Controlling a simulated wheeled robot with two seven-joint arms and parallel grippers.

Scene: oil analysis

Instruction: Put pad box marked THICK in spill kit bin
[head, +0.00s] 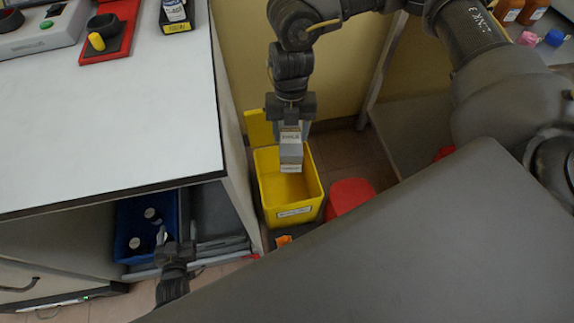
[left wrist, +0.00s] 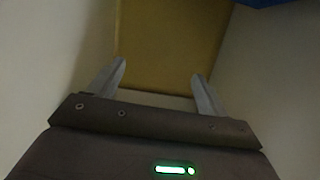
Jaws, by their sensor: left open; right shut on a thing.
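The pad box (head: 291,151) is a small grey box with white labels; the lettering is too small to read with certainty. My right gripper (head: 291,122) is shut on it and holds it over the opening of the yellow spill kit bin (head: 294,213). The bin stands on the floor with its lid open at the back and a white label on its front. Whether the box touches the bin is hard to tell. My left gripper (head: 172,246) is low by the blue crate under the bench; in the left wrist view its fingers (left wrist: 160,85) are open and empty.
A white bench (head: 110,110) stands left of the bin, with a blue crate (head: 128,220) holding bottles in the open space below. A red container (head: 350,194) stands right of the bin. Bottles (head: 508,10) are on a surface at the upper right.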

